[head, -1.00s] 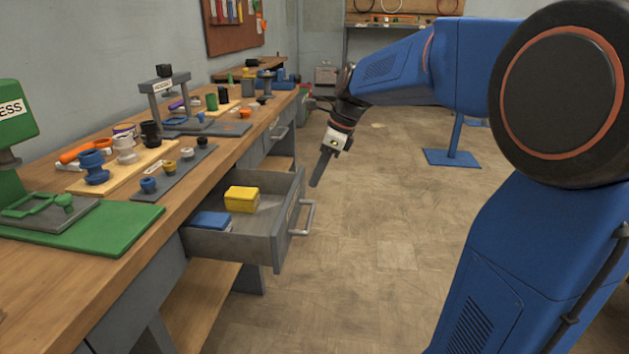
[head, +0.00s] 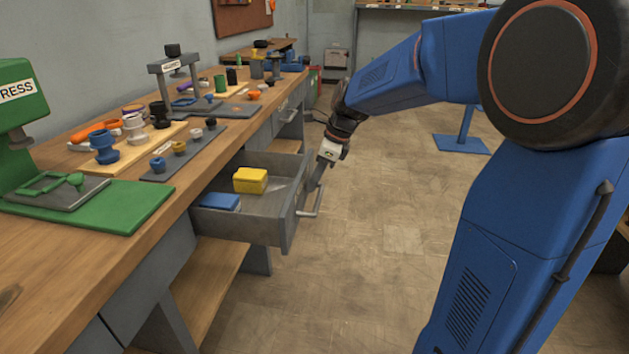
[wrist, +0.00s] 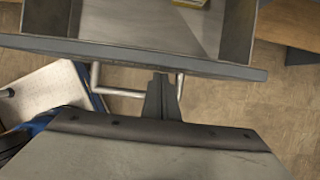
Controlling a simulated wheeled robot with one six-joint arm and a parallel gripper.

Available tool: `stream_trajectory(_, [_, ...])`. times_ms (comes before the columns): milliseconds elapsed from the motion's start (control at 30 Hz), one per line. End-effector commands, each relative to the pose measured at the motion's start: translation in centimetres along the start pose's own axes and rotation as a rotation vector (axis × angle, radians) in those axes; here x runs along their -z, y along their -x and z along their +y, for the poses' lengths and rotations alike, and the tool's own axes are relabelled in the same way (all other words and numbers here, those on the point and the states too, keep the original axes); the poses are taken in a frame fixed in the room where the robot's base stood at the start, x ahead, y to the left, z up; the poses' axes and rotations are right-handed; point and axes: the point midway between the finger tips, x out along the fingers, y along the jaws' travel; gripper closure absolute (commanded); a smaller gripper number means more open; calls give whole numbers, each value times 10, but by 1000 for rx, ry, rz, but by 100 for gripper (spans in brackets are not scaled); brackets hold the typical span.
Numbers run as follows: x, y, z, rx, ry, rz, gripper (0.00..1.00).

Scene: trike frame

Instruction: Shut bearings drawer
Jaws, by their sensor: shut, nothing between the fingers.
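The grey drawer (head: 268,222) stands pulled out from under the wooden workbench. It holds a yellow box (head: 250,180) and a blue box (head: 219,201). Its bar handle (head: 314,203) sticks out from the front. My gripper (head: 308,187) is shut and empty, pointing down beside the drawer front near the handle. In the wrist view, the drawer's front edge (wrist: 140,57) crosses the top, and the shut fingers (wrist: 162,98) lie within the handle's outline, close to the front. I cannot tell whether they touch it. Any label on the drawer front is not readable.
The workbench (head: 187,192) carries a green press (head: 24,110), several coloured parts on boards and a grey stand (head: 175,70). A second, closed drawer (head: 287,117) lies farther along. The floor (head: 380,240) right of the open drawer is clear.

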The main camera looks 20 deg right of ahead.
Motion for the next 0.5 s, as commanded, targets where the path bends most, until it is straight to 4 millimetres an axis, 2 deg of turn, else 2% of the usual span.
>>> stream_trajectory(267, [-16, -7, 0, -1, 2, 0, 100])
stream_trajectory(500, [-62, -25, 1, -3, 6, 0, 100])
